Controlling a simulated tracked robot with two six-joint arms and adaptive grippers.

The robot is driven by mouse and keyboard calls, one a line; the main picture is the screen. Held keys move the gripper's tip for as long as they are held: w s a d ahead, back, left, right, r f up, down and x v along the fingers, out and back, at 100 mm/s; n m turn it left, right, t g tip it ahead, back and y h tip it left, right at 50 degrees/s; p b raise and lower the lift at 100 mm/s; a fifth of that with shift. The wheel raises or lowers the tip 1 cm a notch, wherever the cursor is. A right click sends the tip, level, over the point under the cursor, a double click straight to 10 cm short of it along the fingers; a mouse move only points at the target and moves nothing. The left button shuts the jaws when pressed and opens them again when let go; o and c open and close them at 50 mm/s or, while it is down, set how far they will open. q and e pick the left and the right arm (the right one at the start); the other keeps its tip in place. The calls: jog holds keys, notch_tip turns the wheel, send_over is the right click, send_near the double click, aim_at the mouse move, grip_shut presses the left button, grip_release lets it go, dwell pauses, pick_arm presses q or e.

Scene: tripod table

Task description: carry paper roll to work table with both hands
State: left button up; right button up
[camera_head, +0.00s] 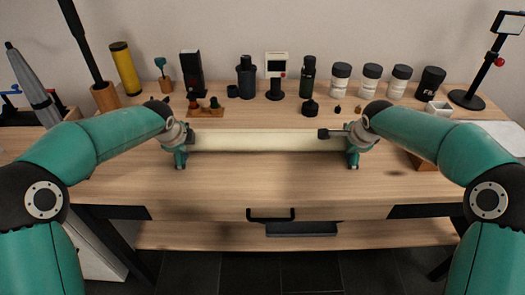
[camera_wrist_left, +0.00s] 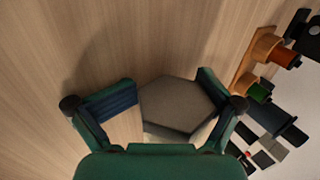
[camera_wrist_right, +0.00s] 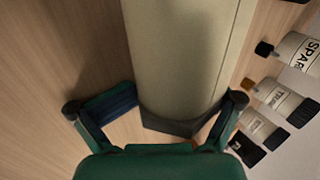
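The paper roll (camera_head: 265,140) is a long pale cylinder lying level, left to right, over the wooden work table (camera_head: 270,183). My left gripper (camera_head: 182,148) is at its left end, and my right gripper (camera_head: 350,147) is at its right end. In the left wrist view the roll's grey six-sided end (camera_wrist_left: 178,106) sits between the fingers. In the right wrist view the roll's pale body (camera_wrist_right: 188,55) runs between the fingers. The far-side contact is partly hidden, and I cannot tell whether the roll touches the tabletop.
Behind the roll stand a dark bottle (camera_head: 246,77), a white device (camera_head: 276,68) and several black-lidded jars (camera_head: 341,78). A small wooden stand (camera_head: 205,111) is near the left end. A lamp (camera_head: 470,98) stands at right. The tabletop's front is clear above a drawer handle (camera_head: 271,214).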

pick_arm(q)
jog(key=shift+s+f, duration=0.25)
jog(key=shift+s, duration=0.1)
pick_arm(e)
jog(key=shift+s+f, duration=0.1)
jog(key=shift+s, duration=0.2)
pick_arm(q)
jog(key=shift+r, duration=0.1)
pick_arm(e)
jog(key=shift+w, duration=0.1)
pick_arm(q)
jog(key=shift+w+r, duration=0.1)
pick_arm(e)
jog(key=shift+r, duration=0.2)
pick_arm(q)
jog(key=shift+r, duration=0.2)
pick_arm(e)
jog(key=shift+r, duration=0.1)
pick_arm(q)
jog(key=v, duration=0.7)
jog(key=shift+r, duration=0.1)
pick_arm(e)
jog(key=shift+r, duration=0.1)
pick_arm(q)
jog(key=shift+s, duration=0.2)
pick_arm(e)
jog(key=shift+r, duration=0.45)
jog(key=shift+v, duration=3.5)
